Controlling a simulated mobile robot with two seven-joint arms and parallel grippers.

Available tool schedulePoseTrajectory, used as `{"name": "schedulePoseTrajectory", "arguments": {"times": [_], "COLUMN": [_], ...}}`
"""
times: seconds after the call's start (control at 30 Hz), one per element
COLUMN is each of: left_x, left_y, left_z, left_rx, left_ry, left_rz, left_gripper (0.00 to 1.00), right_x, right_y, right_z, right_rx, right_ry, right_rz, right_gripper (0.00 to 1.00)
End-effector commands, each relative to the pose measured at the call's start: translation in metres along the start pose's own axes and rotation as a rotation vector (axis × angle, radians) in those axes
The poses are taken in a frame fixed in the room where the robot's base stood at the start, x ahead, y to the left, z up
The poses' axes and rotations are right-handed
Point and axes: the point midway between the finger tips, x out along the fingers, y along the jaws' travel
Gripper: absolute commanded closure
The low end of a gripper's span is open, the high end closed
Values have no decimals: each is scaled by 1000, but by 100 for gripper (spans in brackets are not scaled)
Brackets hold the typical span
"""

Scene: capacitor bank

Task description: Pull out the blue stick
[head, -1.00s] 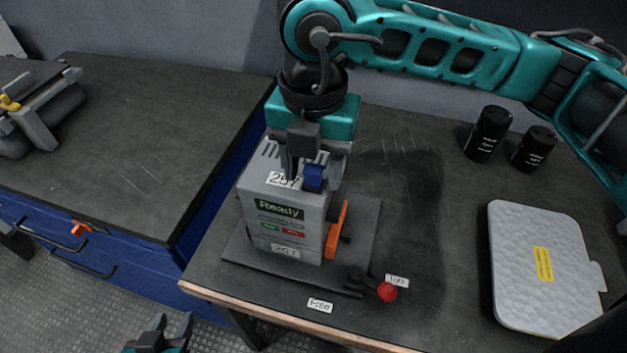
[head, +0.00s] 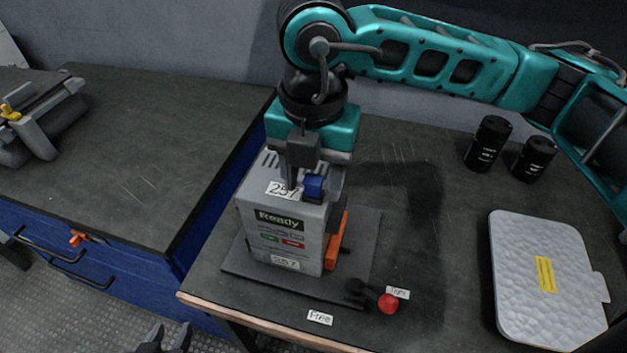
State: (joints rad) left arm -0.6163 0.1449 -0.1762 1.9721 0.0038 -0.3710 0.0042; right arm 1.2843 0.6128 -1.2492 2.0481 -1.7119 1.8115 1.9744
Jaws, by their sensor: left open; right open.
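The blue stick (head: 314,187) shows as a short blue piece at the upper right front of the grey box (head: 285,233) labelled "Ready" and "257". My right gripper (head: 303,178) points down over the top of the box, right at the blue stick. It is open; its fingers partly hide the stick, and I cannot tell if they touch it. My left gripper (head: 166,339) is open and empty at the bottom edge of the view, low in front of the bench and far from the box.
The box stands on a dark base plate (head: 235,262) with an orange handle (head: 336,240) at its right. A red-knobbed lever (head: 388,303) lies in front. Two black canisters (head: 488,143) and a grey lidded case (head: 548,275) are at right. A vise (head: 38,115) sits at far left.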

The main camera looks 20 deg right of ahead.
Motion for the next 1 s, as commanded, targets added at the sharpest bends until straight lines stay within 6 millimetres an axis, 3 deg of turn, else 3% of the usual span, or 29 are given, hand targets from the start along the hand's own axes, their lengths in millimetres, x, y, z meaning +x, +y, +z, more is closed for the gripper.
{"name": "schedulePoseTrajectory", "arguments": {"times": [0.7,1.0], "left_x": [2,2], "left_y": [0,0], "left_z": [4,4], "left_rx": [0,0], "left_ry": [-2,-2], "left_rz": [-1,0], "left_gripper": [57,57], "right_x": [0,0], "right_y": [0,0], "right_z": [0,0], "right_rx": [0,0], "right_ry": [-1,0], "right_rz": [0,0], "right_gripper": [47,74]}}
